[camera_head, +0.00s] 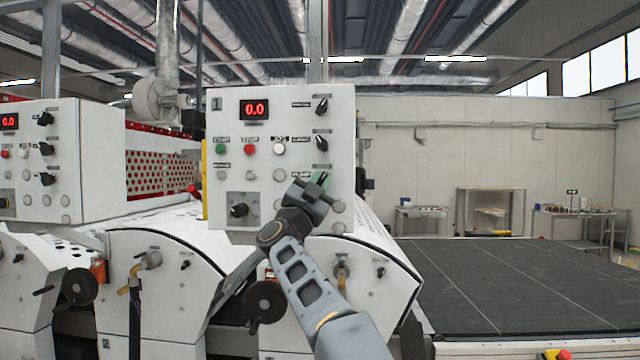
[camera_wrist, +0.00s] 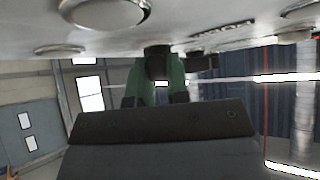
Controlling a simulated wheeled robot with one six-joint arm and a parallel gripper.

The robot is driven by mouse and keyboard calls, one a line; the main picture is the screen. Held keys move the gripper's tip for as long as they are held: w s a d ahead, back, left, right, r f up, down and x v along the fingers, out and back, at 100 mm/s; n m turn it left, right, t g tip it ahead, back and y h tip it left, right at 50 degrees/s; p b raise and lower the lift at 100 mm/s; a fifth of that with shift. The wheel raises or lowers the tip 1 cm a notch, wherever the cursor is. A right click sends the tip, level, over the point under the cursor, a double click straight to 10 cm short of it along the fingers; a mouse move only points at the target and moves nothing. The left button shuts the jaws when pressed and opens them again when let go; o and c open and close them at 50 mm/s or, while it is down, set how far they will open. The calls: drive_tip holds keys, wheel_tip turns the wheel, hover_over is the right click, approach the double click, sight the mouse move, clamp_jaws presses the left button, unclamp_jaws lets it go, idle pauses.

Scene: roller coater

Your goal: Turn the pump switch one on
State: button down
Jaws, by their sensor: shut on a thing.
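The white control panel (camera_head: 265,110) marked 1 fills the middle of the head view. Its right column has two black rotary switches, the upper one (camera_head: 322,105) and the middle one (camera_head: 321,142). My gripper (camera_head: 320,179) is at the panel just below them, and its body hides the lowest switch there. In the wrist view my gripper (camera_wrist: 158,88) has its green fingers on either side of a dark switch knob (camera_wrist: 158,62). The fingers are shut on this knob. The knob's exact angle is hidden between them.
The panel carries a red 0.0 display (camera_head: 254,109), a green button (camera_head: 220,149), a red button (camera_head: 249,149) and another dark knob (camera_head: 239,210). A second panel (camera_head: 90,150) stands at left. A dark conveyor bed (camera_head: 520,285) lies at right.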

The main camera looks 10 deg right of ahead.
drive_tip(key=shift+r, duration=0.1)
drive_tip(key=c, duration=1.1)
unclamp_jaws()
drive_tip(key=shift+s+a+f+b, duration=0.15)
drive_tip(key=shift+f+b, duration=0.15)
drive_tip(key=shift+f, duration=0.1)
drive_tip(key=b+v, duration=0.7)
drive_tip(key=v, duration=0.6)
drive_tip(key=shift+a+r, duration=0.1)
